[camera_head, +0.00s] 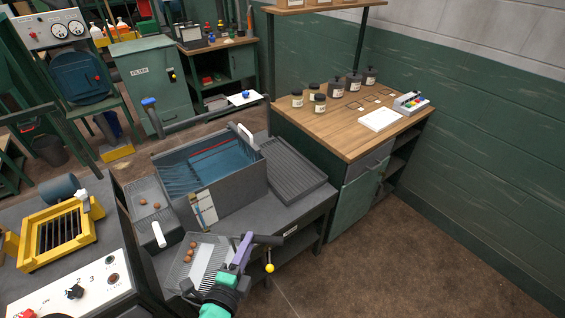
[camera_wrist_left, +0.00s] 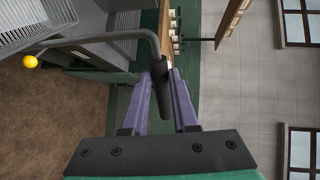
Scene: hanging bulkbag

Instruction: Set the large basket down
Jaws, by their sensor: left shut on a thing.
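A wire basket (camera_head: 181,275) with several brown balls sits at the front of the grey bench, low in the head view; I take it as the large basket. My left gripper (camera_head: 247,240) has purple fingers shut on a dark handle (camera_head: 268,240) at its right side. The left wrist view shows the black grip (camera_wrist_left: 160,78) between the purple fingers (camera_wrist_left: 160,95), with a grey bent rod running left from it. My wrist hides part of the basket, and whether its underside touches the bench cannot be told. My right gripper is not in view.
A grey tank (camera_head: 235,188) with a blue interior stands behind the basket. A smaller tray (camera_head: 146,197) with balls is to its left, and a ribbed drain tray (camera_head: 290,165) to the right. A yellow knob (camera_head: 269,268) is below the handle. A wooden workbench (camera_head: 340,125) holds jars.

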